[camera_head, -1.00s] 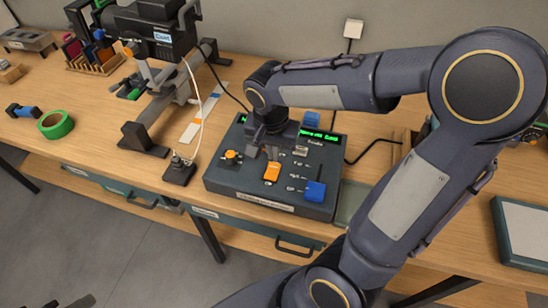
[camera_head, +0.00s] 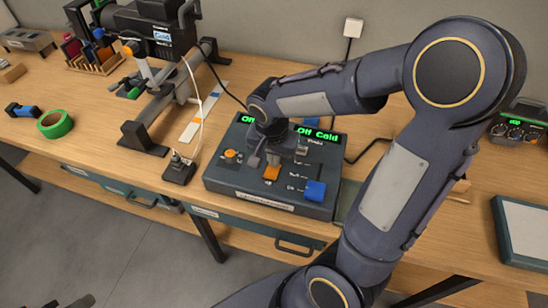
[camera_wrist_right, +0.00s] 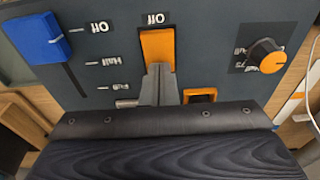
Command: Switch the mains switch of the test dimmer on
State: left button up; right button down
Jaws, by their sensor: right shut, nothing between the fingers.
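The test dimmer (camera_head: 225,180) is a dark box on the bench with lit green displays along its back; the right one reads "Off Cold". An orange rocker (camera_head: 271,173) sits in its middle; in the right wrist view the rocker (camera_wrist_right: 157,48) has an "Off" label by it. My right gripper (camera_head: 263,160) is shut and empty. Its fingertips (camera_wrist_right: 159,82) are at the rocker's rear end; I cannot tell whether they touch it. A second small orange part (camera_wrist_right: 200,95) shows beside the fingers, partly hidden by the gripper. A dark part at the lower left edge may be my left gripper (camera_head: 75,301).
A blue slider cap (camera_head: 315,190) stands right of the rocker, an orange knob (camera_head: 231,155) left of it. A small dark box with a cable (camera_head: 179,171) stands left of the dimmer. Green tape (camera_head: 55,124) lies farther left.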

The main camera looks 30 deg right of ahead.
aim_at(272, 169)
jog(key=shift+s+a, duration=0.1)
jog(key=shift+s, duration=0.05)
jog(key=shift+s+a+r, duration=0.15)
jog(key=shift+s+a, duration=0.25)
jog(key=shift+a, duration=0.1)
